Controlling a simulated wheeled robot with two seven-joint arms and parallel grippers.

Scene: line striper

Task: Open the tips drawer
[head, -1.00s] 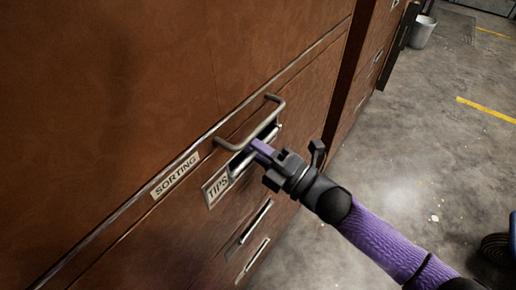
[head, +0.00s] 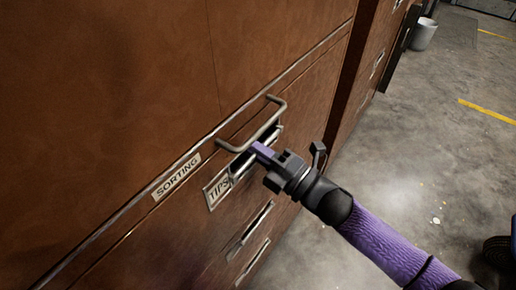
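The tips drawer is in the brown cabinet front, marked by a white TIPS label (head: 217,191). Its metal handle (head: 238,178) is just right of the label, below the sorting drawer's handle, and is partly hidden by my gripper. My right gripper (head: 262,152) reaches in from the lower right, with its purple fingertip at the tips handle. Whether its fingers are closed around the handle cannot be made out. The drawer front looks flush with the cabinet. My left gripper is not in view.
The sorting drawer's bar handle (head: 252,134) sticks out just above my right gripper, with a SORTING label (head: 177,177) to its left. More drawer handles (head: 250,229) are below. Open concrete floor (head: 400,150) lies to the right, with a grey bin (head: 424,34) far back.

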